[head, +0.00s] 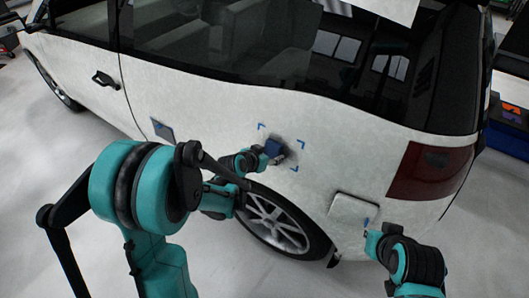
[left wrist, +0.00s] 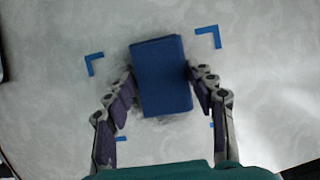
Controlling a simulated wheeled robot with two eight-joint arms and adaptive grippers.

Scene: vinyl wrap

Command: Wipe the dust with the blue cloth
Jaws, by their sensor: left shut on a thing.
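The blue cloth (left wrist: 163,76) is a thick folded block. My left gripper (left wrist: 160,84) is shut on it, one finger on each side. In the head view the cloth (head: 274,147) is against or very close to the white car side, at the end of my left gripper (head: 266,154). Grey dust (head: 291,152) shows around the cloth, inside blue corner marks; the wrist view shows dust (left wrist: 150,122) below it. The cloth hides part of the dust. My right gripper (head: 372,236) is at the lower right, small and unclear, apart from the cloth.
The white car (head: 350,140) fills most of the head view. A rear wheel (head: 275,222) is below the dust. A pale square panel (head: 354,209) is on the body near my right gripper. A grey-blue square (head: 163,130) is on the door at left.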

